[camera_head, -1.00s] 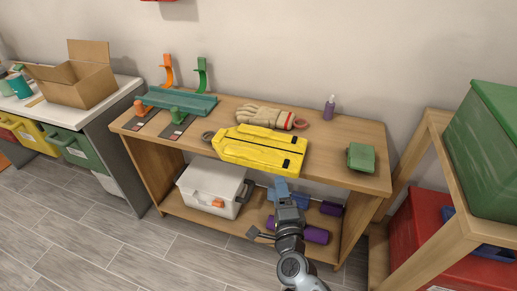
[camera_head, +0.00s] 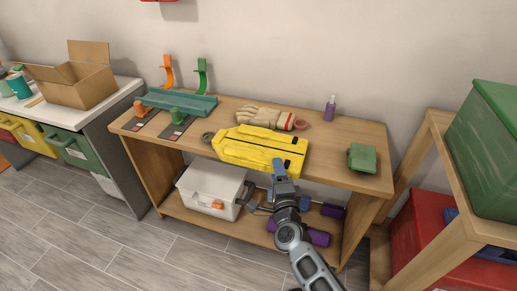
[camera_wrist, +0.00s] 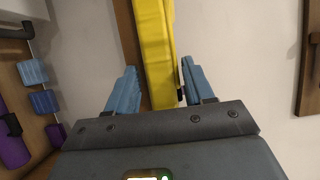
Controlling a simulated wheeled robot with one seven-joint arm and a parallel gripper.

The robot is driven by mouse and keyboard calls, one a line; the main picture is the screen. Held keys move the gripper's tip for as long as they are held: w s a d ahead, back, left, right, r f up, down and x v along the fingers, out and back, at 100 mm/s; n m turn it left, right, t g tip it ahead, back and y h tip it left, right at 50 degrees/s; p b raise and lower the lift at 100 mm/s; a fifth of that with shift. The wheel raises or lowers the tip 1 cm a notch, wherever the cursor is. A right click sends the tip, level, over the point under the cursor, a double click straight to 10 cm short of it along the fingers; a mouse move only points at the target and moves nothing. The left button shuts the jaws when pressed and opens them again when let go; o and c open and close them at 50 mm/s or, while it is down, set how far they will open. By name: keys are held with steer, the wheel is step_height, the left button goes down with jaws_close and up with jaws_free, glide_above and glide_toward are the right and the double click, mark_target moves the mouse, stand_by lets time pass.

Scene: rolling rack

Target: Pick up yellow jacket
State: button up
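The yellow jacket (camera_head: 258,149) lies folded flat on the wooden table, its front edge at the table's front edge. In the wrist view the jacket (camera_wrist: 155,50) shows as a yellow strip ahead, between my two blue fingers. My gripper (camera_head: 280,168) is in front of the table at the jacket's lower right side. In the wrist view my gripper (camera_wrist: 160,90) is open, with its fingers apart and nothing clearly held between them. Part of the jacket's front edge is hidden behind the gripper in the head view.
On the table (camera_head: 335,171) are work gloves (camera_head: 262,117), a purple bottle (camera_head: 330,108), a green pouch (camera_head: 361,158) and a teal tray (camera_head: 178,103). A white case (camera_head: 211,190) and purple rolls (camera_head: 314,236) sit on the lower shelf. A wooden rack stands right.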

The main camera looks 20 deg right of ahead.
jaws_close()
steer(key=shift+r, duration=0.15)
stand_by(0.4)
steer(key=s+d+r+p, duration=0.6)
steer(key=s+d+r, duration=0.2)
steer(key=r, duration=0.2)
steer(key=shift+d+r+p, duration=0.25)
steer(key=shift+r+p, duration=0.1)
steer(key=shift+r, duration=0.05)
